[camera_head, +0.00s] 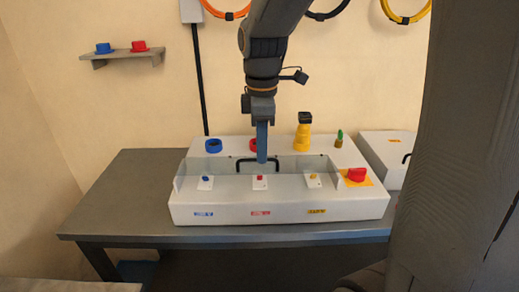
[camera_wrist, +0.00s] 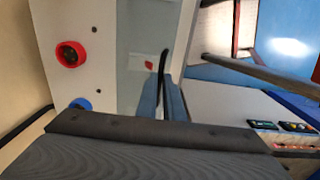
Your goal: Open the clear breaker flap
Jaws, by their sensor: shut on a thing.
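The clear breaker flap (camera_head: 215,166) spans the white machine housing (camera_head: 280,210), behind the row of small blue, red and yellow breakers. Its exact tilt is hard to tell. A black arched handle (camera_head: 243,161) sits at its middle; the handle also shows in the wrist view (camera_wrist: 163,62). My gripper (camera_head: 262,158) comes down from above with its blue fingers at the handle. In the wrist view my gripper (camera_wrist: 162,98) is shut on the handle, which runs between the fingers. The fingertips partly hide the handle's right side in the head view.
The red breaker (camera_head: 259,178) is in front of the handle. Blue (camera_head: 213,146) and red (camera_head: 253,144) round parts and a yellow stacked part (camera_head: 302,136) stand at the housing's back. A red knob (camera_head: 356,175) is at right. The grey table (camera_head: 115,205) is bare at left.

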